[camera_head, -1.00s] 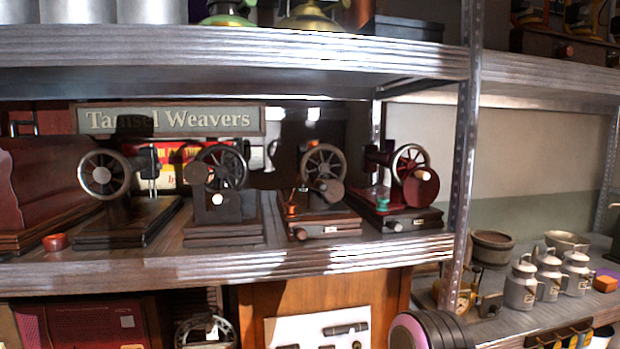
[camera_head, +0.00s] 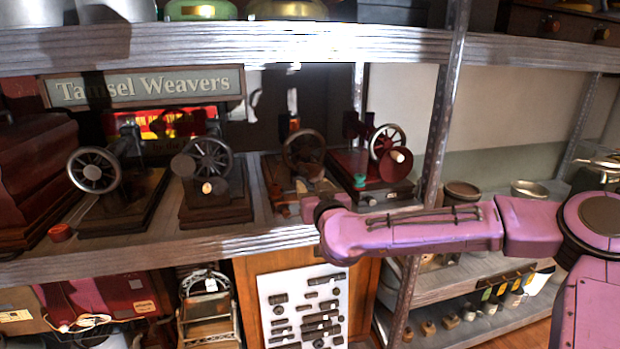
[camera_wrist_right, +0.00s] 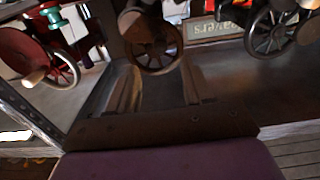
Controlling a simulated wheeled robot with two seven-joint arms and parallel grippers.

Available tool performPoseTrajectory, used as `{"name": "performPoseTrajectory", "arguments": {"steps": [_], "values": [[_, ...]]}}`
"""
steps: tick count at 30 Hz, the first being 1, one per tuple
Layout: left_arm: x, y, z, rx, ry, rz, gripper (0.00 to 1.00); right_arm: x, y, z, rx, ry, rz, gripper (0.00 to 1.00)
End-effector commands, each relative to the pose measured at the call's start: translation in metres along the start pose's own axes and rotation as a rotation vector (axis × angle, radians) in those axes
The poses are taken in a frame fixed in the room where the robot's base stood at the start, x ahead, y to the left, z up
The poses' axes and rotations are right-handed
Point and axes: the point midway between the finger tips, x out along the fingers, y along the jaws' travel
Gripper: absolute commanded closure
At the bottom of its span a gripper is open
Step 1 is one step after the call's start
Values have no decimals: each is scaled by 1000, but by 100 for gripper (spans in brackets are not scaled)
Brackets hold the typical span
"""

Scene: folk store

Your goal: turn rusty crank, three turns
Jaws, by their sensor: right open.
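Several hand-crank machines stand in a row on the middle shelf. The third machine's spoked wheel (camera_head: 304,150) looks dark brown; I cannot tell for sure that its crank is the rusty one. In the wrist view, which is upside down, this wheel (camera_wrist_right: 152,50) shows just beyond the fingers, with a brown round part in front of it. My right gripper (camera_head: 308,187) is in front of this machine and hides its lower part. In the wrist view my right gripper (camera_wrist_right: 158,88) is open, with nothing seen between its fingers. My left gripper is not in view.
A machine with a red disc (camera_head: 382,168) stands close on the right, and another dark machine (camera_head: 210,165) on the left. The upper shelf (camera_head: 230,45) overhangs the row. A metal post (camera_head: 440,120) stands right of the machines, behind my right arm.

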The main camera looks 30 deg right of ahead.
Motion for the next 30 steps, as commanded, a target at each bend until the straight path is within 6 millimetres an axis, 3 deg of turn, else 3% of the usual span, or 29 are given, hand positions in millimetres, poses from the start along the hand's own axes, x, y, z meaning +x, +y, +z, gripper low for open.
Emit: {"name": "performPoseTrajectory", "arguments": {"steps": [22,30], "values": [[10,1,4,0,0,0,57,89,-1,4,0,-3,-1,49],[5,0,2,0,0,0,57,92,-1,2,-1,-2,-3,49]]}}
